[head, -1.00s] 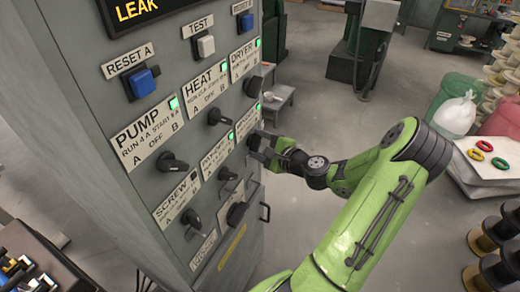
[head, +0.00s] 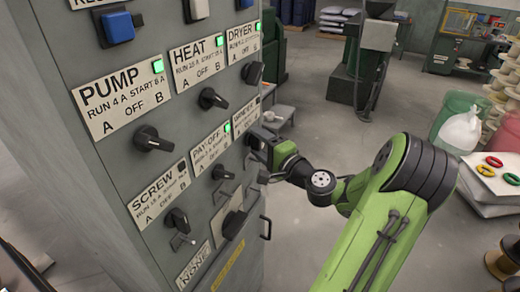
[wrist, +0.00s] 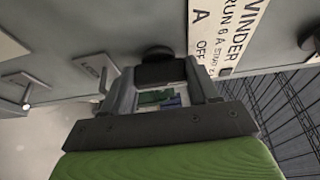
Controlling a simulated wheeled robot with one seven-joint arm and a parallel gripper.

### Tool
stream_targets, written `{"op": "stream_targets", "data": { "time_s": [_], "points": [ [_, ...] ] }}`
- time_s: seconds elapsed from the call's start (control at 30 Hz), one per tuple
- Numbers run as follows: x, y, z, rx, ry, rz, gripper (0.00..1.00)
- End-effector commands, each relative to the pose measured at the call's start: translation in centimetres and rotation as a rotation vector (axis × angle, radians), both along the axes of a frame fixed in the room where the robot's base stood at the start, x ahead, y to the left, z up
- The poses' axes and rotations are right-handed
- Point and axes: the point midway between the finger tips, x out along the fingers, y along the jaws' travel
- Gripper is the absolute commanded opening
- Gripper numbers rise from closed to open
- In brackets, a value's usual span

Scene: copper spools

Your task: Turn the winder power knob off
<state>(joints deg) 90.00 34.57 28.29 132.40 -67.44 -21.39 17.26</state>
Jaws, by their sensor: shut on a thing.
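The grey control panel (head: 115,185) has rows of labelled black knobs. The winder label (head: 246,118) is at its right edge, below the dryer label. In the wrist view the winder label (wrist: 230,35) reads WINDER, with A and OFF marks. My gripper (head: 259,143) is at the panel just below this label. In the wrist view my gripper (wrist: 163,82) has its two fingers on either side of the black winder knob (wrist: 157,62), shut on it. The knob is mostly hidden in the head view, and I cannot tell which mark it points to.
The pay-off knob (head: 224,172) is left of my gripper, the dryer knob (head: 253,73) above it. The pump knob (head: 152,139), heat knob (head: 212,98) and screw knob (head: 176,220) are further left. A handle (head: 266,228) sticks out below.

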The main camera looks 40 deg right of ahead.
Motion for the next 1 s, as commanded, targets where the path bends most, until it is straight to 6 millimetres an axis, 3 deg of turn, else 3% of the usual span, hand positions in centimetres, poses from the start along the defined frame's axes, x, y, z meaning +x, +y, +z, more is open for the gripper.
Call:
{"op": "stream_targets", "data": {
  "time_s": [0.4, 0.43, 0.6, 0.87, 1.0],
  "points": [
    [0.0, 0.0, -0.2, -0.006, 0.004, 0.0, 0.29],
    [0.0, 0.0, -0.2, -0.006, 0.004, 0.0, 0.63],
    [0.0, 0.0, -0.1, -0.006, 0.002, 0.0, 0.85],
    [-0.6, -0.1, -0.1, -0.005, 0.002, -0.002, 0.85],
    [-3.4, 0.0, -0.2, -0.004, 0.003, -0.007, 0.85]
  ]
}}
